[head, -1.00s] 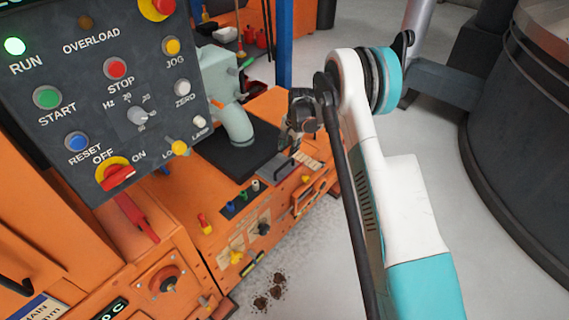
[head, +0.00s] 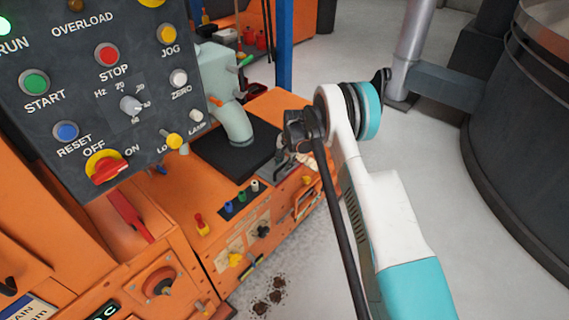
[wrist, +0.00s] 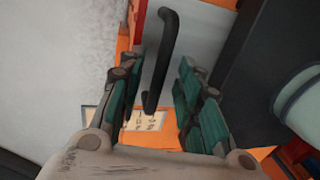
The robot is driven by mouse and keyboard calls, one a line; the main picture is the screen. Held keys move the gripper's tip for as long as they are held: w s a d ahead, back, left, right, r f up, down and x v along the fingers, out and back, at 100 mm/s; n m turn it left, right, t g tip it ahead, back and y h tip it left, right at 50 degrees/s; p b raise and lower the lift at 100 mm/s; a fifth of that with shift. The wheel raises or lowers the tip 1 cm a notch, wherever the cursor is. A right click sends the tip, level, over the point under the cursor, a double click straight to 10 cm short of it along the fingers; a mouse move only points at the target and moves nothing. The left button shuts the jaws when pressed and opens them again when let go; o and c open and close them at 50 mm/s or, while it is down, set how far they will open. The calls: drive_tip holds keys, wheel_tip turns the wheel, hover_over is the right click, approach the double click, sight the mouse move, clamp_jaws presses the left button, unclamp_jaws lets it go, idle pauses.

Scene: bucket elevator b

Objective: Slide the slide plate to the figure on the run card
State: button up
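The slide plate (wrist: 183,42) is a light grey plate with a black bar handle (wrist: 165,58) in the wrist view. In the head view the slide plate (head: 283,167) is small and partly hidden by my wrist. My gripper (wrist: 155,85) is open, with its green-padded fingers apart on either side of the handle. Clear gaps show between the pads and the bar; whether the fingertips reach its depth I cannot tell. My gripper (head: 298,135) is above the orange machine's edge in the head view. A pale marked strip (wrist: 150,121) lies behind the handle. I cannot make out the run card's figure.
The dark control panel (head: 118,95) stands at left, its green RUN lamp lit. A pale green spout (head: 233,120) and black mat (head: 235,155) are beside the gripper. A dark round vessel (head: 515,150) stands at right. Grey floor is open between.

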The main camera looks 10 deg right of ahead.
clamp_jaws()
drive_tip(key=shift+s+d, duration=0.75)
drive_tip(key=shift+s, duration=0.3)
unclamp_jaws()
drive_tip(key=shift+r, duration=0.15)
wheel_tip(320, 180, up, 12)
drive_tip(key=s+d, duration=0.1)
drive_tip(key=shift+s+d+f, duration=0.2)
drive_tip(key=shift+s+f, duration=0.05)
drive_tip(key=shift+s, duration=0.15)
